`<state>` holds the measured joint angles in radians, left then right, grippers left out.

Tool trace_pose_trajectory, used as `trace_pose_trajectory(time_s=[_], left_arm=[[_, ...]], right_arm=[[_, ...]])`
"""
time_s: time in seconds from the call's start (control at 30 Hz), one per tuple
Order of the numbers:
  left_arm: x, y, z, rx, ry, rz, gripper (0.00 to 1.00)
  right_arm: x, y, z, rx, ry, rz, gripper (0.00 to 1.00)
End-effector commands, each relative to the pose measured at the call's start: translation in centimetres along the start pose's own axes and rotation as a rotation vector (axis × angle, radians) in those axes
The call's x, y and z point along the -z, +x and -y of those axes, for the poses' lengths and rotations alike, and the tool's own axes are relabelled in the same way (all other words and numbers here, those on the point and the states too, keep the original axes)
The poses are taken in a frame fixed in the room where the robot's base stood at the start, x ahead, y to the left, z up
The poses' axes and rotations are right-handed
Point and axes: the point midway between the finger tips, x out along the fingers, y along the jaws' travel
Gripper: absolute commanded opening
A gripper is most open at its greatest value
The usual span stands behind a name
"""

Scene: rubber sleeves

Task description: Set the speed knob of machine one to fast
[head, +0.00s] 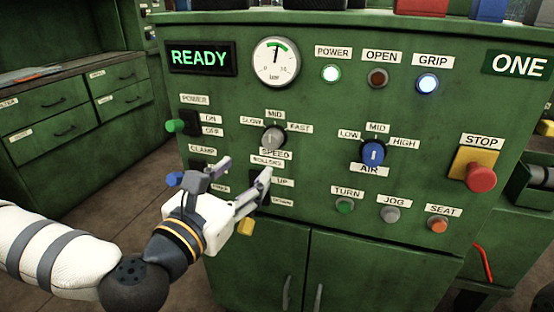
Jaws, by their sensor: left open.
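The speed knob (273,137) is a grey round knob on the front of machine one (330,215), marked SLOW at left, MID above and FAST (299,127) at right. It looks turned roughly upward toward MID, but its exact setting is too small to be sure of. My left gripper (243,173) is open and empty, below and left of the knob and apart from it. Its fingers point up toward the panel and cover part of the clamp and lower switch labels. My right gripper is not in view.
The blue air knob (373,153) is to the right, and the red stop button (481,178) stands out farther right. A green-tipped power lever (175,126) and a blue-tipped lever (174,179) stick out at left. The READY display (200,58) is lit.

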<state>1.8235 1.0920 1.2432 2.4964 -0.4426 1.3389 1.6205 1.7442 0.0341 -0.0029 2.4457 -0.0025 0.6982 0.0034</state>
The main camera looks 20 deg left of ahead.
Motion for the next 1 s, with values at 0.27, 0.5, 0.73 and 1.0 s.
trace_pose_trajectory(time_s=[0.27,0.5,0.73,1.0], left_arm=[[1.4,3.1,-0.1,-0.009,-0.015,-0.004,0.54],[-0.2,7.4,-0.3,-0.008,-0.010,0.005,0.54],[-0.4,11.4,-0.3,-0.007,-0.010,0.007,0.54],[-0.4,12.1,-0.3,-0.006,-0.010,0.007,0.54]], right_arm=[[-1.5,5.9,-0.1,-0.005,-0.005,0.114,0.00],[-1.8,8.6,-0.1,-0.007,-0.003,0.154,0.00],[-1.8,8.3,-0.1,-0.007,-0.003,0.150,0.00],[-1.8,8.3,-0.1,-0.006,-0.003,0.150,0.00]])
